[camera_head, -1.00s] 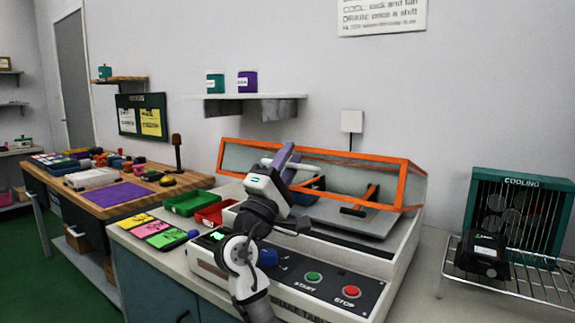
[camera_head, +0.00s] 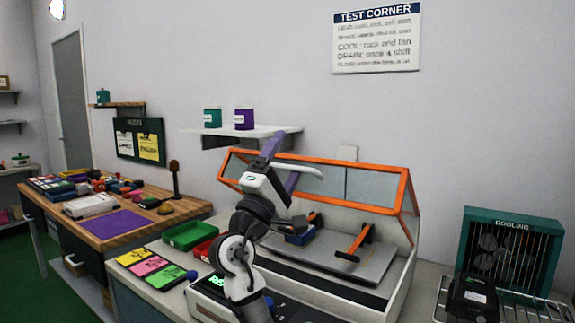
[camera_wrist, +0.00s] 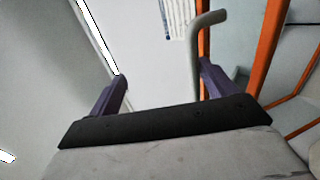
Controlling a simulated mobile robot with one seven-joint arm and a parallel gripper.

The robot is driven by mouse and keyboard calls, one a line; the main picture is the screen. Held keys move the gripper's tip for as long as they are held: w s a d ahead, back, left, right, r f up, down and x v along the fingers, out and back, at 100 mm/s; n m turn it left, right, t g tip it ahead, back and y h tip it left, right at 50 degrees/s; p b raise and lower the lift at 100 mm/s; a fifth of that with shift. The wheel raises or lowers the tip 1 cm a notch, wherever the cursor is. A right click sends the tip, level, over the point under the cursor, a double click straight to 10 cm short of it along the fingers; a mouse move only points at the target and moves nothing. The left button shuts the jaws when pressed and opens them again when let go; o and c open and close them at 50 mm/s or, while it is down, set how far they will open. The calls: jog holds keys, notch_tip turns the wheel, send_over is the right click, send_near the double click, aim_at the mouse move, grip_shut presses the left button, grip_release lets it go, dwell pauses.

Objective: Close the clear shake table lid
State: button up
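The clear shake table lid (camera_head: 372,188), with an orange frame, stands raised and tilted over the shake table (camera_head: 400,285). A pale bar handle (camera_head: 308,170) projects from the lid's front. My gripper (camera_head: 281,162) is at the left part of this handle. In the wrist view, my gripper's purple fingers (camera_wrist: 164,75) are spread apart. The grey handle (camera_wrist: 195,55) passes between them, close to the right finger, with a gap on the left. I cannot tell whether it touches the right finger. Orange lid frame (camera_wrist: 268,45) shows to the right.
A blue block (camera_head: 300,236) and an orange-handled fixture (camera_head: 356,243) sit on the grey plate under the lid. Green (camera_head: 188,234) and red bins stand left of the machine. A cooling rack (camera_head: 512,250) with a black device stands at right. A wall shelf (camera_head: 240,133) hangs behind.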

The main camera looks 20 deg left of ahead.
jog(key=shift+s+a+r, duration=0.2)
jog(key=shift+s+r, duration=0.05)
jog(key=shift+s, duration=0.15)
jog(key=shift+c, duration=0.7)
jog(key=shift+s+f+b, duration=0.25)
jog(key=shift+f+b, duration=0.1)
jog(key=shift+f, duration=0.1)
jog(key=shift+c, duration=0.2)
jog(key=shift+o, duration=1.4)
jog(key=shift+b+v, duration=0.45)
jog(key=shift+v, duration=0.45)
jog(key=shift+o, duration=0.5)
jog(key=shift+b+v, duration=0.6)
jog(key=shift+v, duration=0.6)
jog(key=shift+s+a+f, duration=0.1)
jog(key=shift+s+a, duration=0.05)
jog(key=shift+s, duration=0.2)
jog(key=c, duration=1.1)
jog(key=shift+w+d+f+b+v, duration=0.1)
jog(key=shift+w+f+b+v, duration=0.1)
jog(key=shift+b+v, duration=1.1)
jog(key=shift+w+d+f+b+v, duration=0.15)
jog(key=shift+b+v, duration=0.3)
jog(key=shift+v, duration=1.55)
jog(key=shift+w+d+f+b+v, duration=0.1)
jog(key=shift+f+b+v, duration=0.1)
jog(key=shift+b+v, duration=1.1)
jog(key=shift+s+a+f+p, duration=0.15)
jog(key=shift+s+p, duration=0.15)
jog(key=shift+p, duration=0.2)
